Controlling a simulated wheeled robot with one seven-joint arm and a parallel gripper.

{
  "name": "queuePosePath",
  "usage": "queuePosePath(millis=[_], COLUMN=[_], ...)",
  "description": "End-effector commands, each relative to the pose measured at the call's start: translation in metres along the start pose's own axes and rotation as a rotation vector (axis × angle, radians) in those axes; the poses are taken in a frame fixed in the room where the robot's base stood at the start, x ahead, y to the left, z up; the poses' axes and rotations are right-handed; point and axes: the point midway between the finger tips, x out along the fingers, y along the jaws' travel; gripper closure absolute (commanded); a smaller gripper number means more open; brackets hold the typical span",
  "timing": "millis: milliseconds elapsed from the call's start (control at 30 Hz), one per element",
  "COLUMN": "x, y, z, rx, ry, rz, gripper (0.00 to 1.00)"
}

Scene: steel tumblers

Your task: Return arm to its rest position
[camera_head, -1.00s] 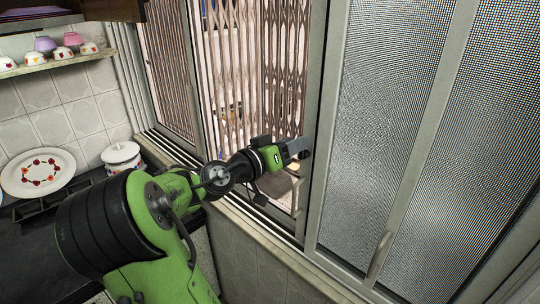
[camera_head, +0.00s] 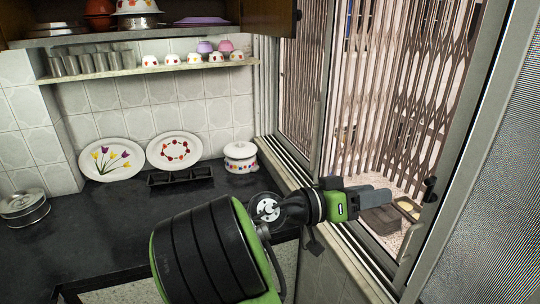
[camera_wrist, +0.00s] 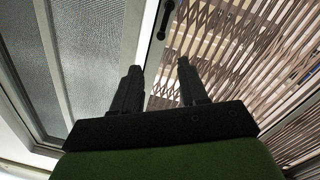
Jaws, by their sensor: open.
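My green and black arm reaches from the bottom of the head view toward the window at the right. My gripper (camera_head: 376,197) is in front of the open window, over the sill side. In the wrist view my gripper (camera_wrist: 160,85) shows two dark fingers spread apart with nothing between them. Behind the fingers are a mesh-glass window panel (camera_wrist: 85,60) and a folding metal grille (camera_wrist: 245,60).
A dark counter (camera_head: 110,225) holds two decorated plates, a lidded white pot (camera_head: 240,157) and a round steel tin (camera_head: 24,207). A wall shelf (camera_head: 150,70) carries several steel tumblers (camera_head: 88,62) and small cups. A cabinet door (camera_head: 268,17) hangs open above. The window frame (camera_head: 465,130) is close to my gripper.

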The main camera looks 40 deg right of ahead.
Motion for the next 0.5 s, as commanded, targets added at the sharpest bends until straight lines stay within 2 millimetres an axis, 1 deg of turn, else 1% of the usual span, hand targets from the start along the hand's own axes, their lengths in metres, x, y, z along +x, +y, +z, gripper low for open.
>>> queuePosePath(millis=[200,267,367,400,433,467,500], x=[0.000,0.002,0.002,-0.005,-0.016,-0.031,-0.055], y=[0.000,-0.004,-0.026,-0.040,-0.050,-0.059,-0.068], z=[0.000,0.007,0.041,0.062,0.077,0.091,0.105], rx=[0.000,-0.006,-0.046,-0.075,-0.101,-0.133,-0.176], ry=[-0.002,-0.032,-0.193,-0.292,-0.365,-0.431,-0.503], rz=[-0.002,-0.026,-0.186,-0.300,-0.401,-0.510,-0.660], gripper=[0.57,0.57,0.57,0.57,0.57,0.57,0.57])
